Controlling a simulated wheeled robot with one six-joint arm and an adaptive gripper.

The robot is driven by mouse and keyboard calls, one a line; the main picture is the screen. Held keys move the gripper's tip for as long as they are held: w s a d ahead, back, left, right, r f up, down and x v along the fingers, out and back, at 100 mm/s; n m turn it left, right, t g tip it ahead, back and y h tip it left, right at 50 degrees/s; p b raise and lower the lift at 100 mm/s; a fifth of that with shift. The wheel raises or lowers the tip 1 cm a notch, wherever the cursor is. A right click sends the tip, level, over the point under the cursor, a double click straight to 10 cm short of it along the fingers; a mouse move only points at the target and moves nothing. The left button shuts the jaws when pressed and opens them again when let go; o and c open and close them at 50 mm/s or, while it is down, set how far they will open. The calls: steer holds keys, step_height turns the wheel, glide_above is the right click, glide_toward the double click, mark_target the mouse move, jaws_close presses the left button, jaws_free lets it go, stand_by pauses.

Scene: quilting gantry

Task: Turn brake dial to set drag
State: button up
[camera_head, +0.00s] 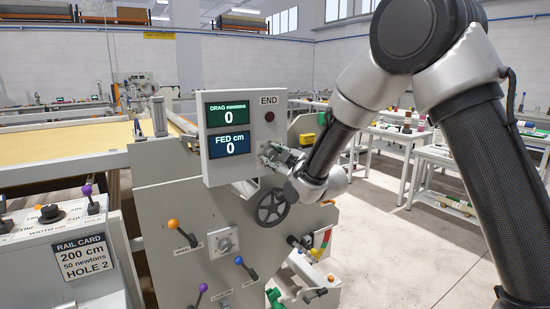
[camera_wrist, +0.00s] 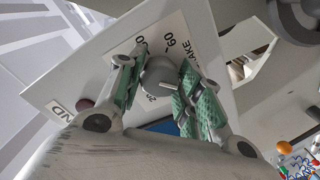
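The brake dial is a grey round knob (camera_wrist: 159,76) on a pale panel, with "20", "60" and part of "BRAKE" around it in the wrist view. My gripper (camera_wrist: 161,88) has its green-padded fingers apart, one on each side of the knob. Whether the pads touch it is unclear. In the head view my gripper (camera_head: 272,153) is at the lower right of the display box (camera_head: 241,177) and hides the dial. The drag display (camera_head: 228,114) reads 0 newtons. The rail card (camera_head: 82,258) reads 200 cm, 50 newtons, hole 2.
The feed display (camera_head: 229,144) reads 0 cm. A dark red button (camera_head: 269,117) sits under "END". A black handwheel (camera_head: 272,207) is just below my gripper. Levers with orange (camera_head: 173,224) and blue (camera_head: 239,260) knobs flank another dial (camera_head: 223,243).

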steer(key=shift+c, duration=0.7)
steer(key=m, duration=1)
steer(key=shift+f, duration=0.1)
steer(key=m, duration=0.5)
steer(key=shift+s+a+m, duration=0.1)
steer(key=shift+m, duration=0.3)
steer(key=m, duration=0.5)
steer(key=shift+m, duration=0.4)
